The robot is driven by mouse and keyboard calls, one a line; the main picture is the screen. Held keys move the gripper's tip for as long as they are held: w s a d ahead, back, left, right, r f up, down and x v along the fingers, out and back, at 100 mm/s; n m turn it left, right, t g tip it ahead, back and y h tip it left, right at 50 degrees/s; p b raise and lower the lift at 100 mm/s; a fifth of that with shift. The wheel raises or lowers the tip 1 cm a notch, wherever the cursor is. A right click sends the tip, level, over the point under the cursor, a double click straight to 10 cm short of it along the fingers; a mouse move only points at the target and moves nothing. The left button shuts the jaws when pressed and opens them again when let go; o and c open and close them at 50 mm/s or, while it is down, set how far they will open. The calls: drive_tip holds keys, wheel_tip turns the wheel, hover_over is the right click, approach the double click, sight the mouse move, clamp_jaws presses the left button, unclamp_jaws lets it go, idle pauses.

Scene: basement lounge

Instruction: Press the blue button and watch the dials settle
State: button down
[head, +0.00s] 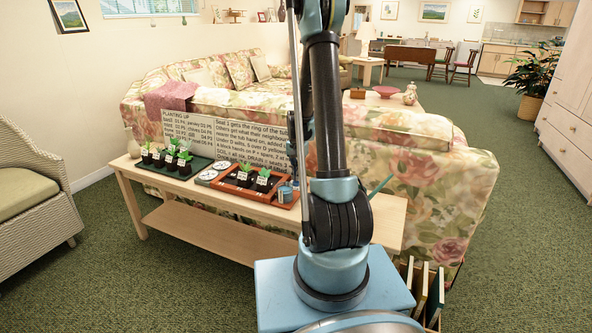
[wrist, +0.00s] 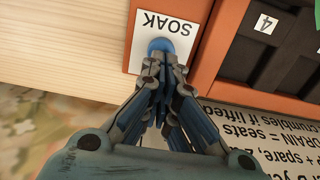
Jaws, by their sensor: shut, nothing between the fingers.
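The blue button (wrist: 160,45) is round and sits on a white label reading SOAK (wrist: 166,24), upside down in the wrist view, in an orange-brown frame. My gripper (wrist: 162,62) is shut and empty. Its fingertips overlap the near edge of the button in the picture; I cannot tell whether they touch or press it. In the head view, two round pale dials (head: 207,175) lie on the bench left of the orange-brown tray (head: 233,187). Their readings are too small to make out.
The wooden bench (head: 380,213) stands before a floral sofa (head: 420,170). A dark green tray (head: 180,170) of potted seedlings is at its left. A text board (head: 228,135) stands behind the trays. A wicker chair (head: 35,190) is far left; green carpet is open between.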

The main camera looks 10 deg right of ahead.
drive_tip(key=shift+f, duration=0.25)
drive_tip(key=shift+f, duration=0.85)
wheel_tip(320, 180, up, 14)
idle(0.8)
idle(0.5)
